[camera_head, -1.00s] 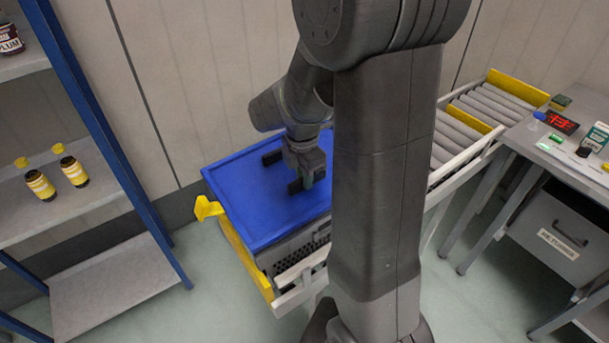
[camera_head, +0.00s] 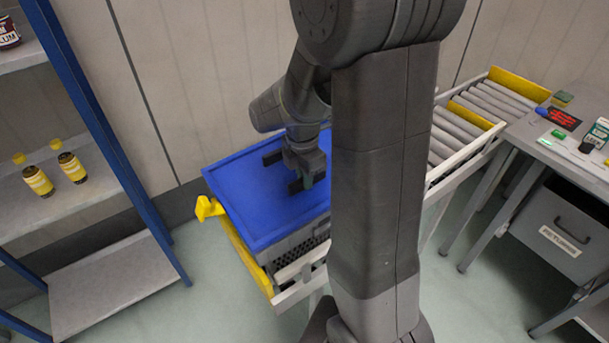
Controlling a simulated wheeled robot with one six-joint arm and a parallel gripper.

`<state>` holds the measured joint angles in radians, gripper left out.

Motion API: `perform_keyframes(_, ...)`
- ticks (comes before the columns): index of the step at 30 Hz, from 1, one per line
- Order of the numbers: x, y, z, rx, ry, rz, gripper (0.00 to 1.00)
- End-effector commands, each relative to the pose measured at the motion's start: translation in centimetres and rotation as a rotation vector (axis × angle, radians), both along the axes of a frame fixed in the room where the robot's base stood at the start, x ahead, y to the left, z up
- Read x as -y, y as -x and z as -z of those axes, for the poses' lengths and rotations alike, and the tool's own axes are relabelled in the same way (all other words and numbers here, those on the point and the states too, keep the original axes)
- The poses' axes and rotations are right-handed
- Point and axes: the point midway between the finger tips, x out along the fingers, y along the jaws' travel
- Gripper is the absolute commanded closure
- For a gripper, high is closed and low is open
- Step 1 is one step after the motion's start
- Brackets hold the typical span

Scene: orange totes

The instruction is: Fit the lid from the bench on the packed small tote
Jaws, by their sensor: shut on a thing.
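The blue lid (camera_head: 240,208) lies flat over the top of a grey tote (camera_head: 297,245) at the near end of the roller conveyor. The tote's perforated side shows below the lid's front edge, and its contents are hidden. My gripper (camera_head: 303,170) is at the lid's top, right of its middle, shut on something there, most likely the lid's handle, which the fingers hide. My arm covers the right part of the lid and tote. I cannot tell whether the lid is seated all round the rim.
The roller conveyor (camera_head: 463,131) has a white side rail and yellow stops (camera_head: 209,208). A blue-framed shelf (camera_head: 112,284) with yellow-labelled bottles (camera_head: 71,167) stands at left. A bench (camera_head: 590,166) with small items and a drawer (camera_head: 562,232) stands at right. Floor in front is clear.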

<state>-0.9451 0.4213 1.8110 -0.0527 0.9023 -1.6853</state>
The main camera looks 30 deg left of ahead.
Motion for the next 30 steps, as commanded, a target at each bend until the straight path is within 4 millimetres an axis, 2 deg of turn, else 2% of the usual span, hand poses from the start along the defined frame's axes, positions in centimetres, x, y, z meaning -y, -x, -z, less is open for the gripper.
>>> perform_keyframes(4, 0.0, 0.0, -0.1, 0.0, -0.001, 0.0, 1.0)
perform_keyframes(5, 0.0, 0.0, -0.1, 0.0, -0.001, 0.0, 0.84)
perform_keyframes(8, 0.0, 0.0, -0.1, 0.0, -0.001, 0.0, 0.64)
perform_keyframes(9, 0.0, 0.0, -0.1, 0.0, -0.001, 0.0, 0.6)
perform_keyframes(20, 0.0, 0.0, -0.6, 0.0, -0.001, 0.0, 0.6)
perform_keyframes(25, -0.1, 0.1, -3.2, 0.003, -0.004, 0.0, 0.6)
perform_keyframes(30, -0.3, 0.2, -7.3, 0.004, -0.006, 0.0, 0.6)
